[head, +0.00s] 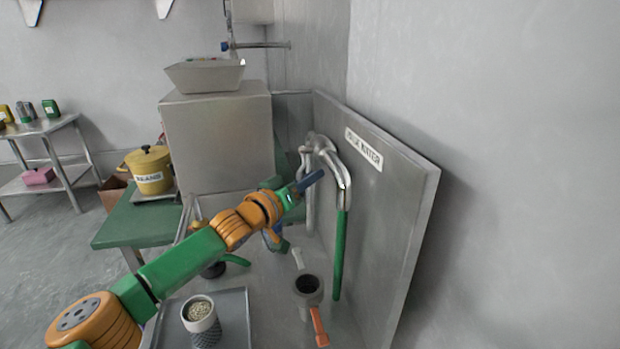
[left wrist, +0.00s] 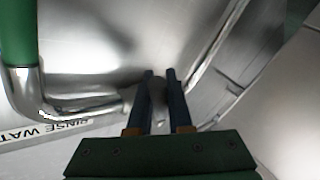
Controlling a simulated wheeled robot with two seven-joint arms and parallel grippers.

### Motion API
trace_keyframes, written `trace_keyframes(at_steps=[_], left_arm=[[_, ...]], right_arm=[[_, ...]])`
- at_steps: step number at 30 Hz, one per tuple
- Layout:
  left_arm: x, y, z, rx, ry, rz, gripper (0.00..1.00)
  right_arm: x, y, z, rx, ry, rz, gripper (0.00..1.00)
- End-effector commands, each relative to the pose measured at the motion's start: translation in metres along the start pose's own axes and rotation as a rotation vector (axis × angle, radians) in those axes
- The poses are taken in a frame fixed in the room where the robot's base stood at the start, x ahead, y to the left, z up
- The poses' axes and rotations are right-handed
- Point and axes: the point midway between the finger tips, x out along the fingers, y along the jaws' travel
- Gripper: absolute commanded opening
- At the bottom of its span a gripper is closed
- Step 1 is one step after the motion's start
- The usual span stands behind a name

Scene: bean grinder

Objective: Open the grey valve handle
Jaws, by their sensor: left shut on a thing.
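A pipe fitting marked "RINSE WATER" stands out from the steel wall panel, with a curved steel pipe (head: 340,170) and a green hose (head: 339,255) hanging from it. My left gripper (head: 317,178) reaches to the fitting from the left. In the left wrist view its dark blue fingers (left wrist: 160,76) are close together at the fitting, shut on the grey valve handle. The handle is small and mostly hidden between the fingertips, so its angle cannot be told. My right gripper is not in view.
A "RINSE WATER" label (head: 364,150) is on the wall panel (head: 400,210). Below my left arm are a tray (head: 236,305) with a cup of beans (head: 201,318) and a portafilter (head: 309,288) with an orange handle. A large metal box (head: 217,140) stands behind.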

Motion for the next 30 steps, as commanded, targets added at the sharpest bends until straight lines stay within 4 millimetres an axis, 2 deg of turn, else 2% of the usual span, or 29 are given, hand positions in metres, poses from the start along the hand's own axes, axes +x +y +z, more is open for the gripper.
trace_keyframes(at_steps=[24, 30], left_arm=[[0.0, 0.0, -0.001, -0.001, 0.0, 0.0, 0.0], [-0.001, 0.005, -0.005, -0.028, -0.019, -0.01, 0.0]], right_arm=[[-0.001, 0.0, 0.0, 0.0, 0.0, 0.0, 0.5], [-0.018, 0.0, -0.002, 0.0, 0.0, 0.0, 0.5]])
